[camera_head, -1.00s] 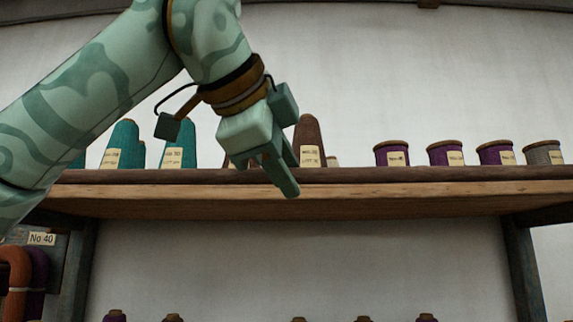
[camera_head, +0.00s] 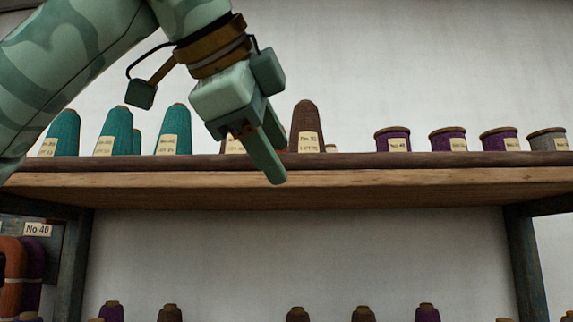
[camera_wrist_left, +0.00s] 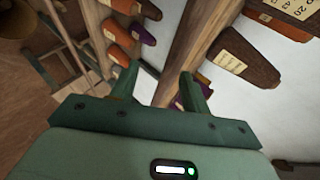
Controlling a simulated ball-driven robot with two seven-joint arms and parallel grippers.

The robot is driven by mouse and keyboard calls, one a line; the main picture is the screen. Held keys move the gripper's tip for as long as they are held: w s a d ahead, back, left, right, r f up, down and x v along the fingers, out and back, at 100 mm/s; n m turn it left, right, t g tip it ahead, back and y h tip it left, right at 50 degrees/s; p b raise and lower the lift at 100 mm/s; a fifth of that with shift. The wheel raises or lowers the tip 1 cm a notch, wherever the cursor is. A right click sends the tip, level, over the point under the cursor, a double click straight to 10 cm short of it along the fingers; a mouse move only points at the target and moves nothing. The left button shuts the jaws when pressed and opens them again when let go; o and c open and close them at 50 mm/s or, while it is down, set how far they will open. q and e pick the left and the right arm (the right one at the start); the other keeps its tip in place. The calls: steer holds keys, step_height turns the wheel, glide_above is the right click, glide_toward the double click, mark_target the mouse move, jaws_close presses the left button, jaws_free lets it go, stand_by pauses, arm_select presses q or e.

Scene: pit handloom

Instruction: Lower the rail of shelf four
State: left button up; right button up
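A dark brown rail (camera_head: 430,161) runs along the front edge of the upper wooden shelf (camera_head: 400,191), with cones and spools of yarn behind it. My left gripper (camera_head: 266,158) hangs in front of this rail, left of the view's middle, pointing down and right. One fingertip overlaps the shelf's front in the picture; whether it touches I cannot tell. In the left wrist view the two green fingers (camera_wrist_left: 158,88) stand apart with nothing between them, and a wooden beam (camera_wrist_left: 200,42) runs diagonally beyond them. My right gripper is not in view.
Teal cones (camera_head: 113,133), a brown cone (camera_head: 306,128) and purple spools (camera_head: 448,140) stand on the upper shelf. More cones (camera_head: 297,314) show below. A dark post (camera_head: 522,260) supports the right side. Hanks (camera_head: 12,275) hang at lower left under a No 40 label.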

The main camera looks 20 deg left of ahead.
arm_select(q)
steer(key=p+v, duration=0.1)
steer(key=v, duration=1.2)
steer(key=shift+s, duration=0.45)
steer(key=shift+w, duration=0.1)
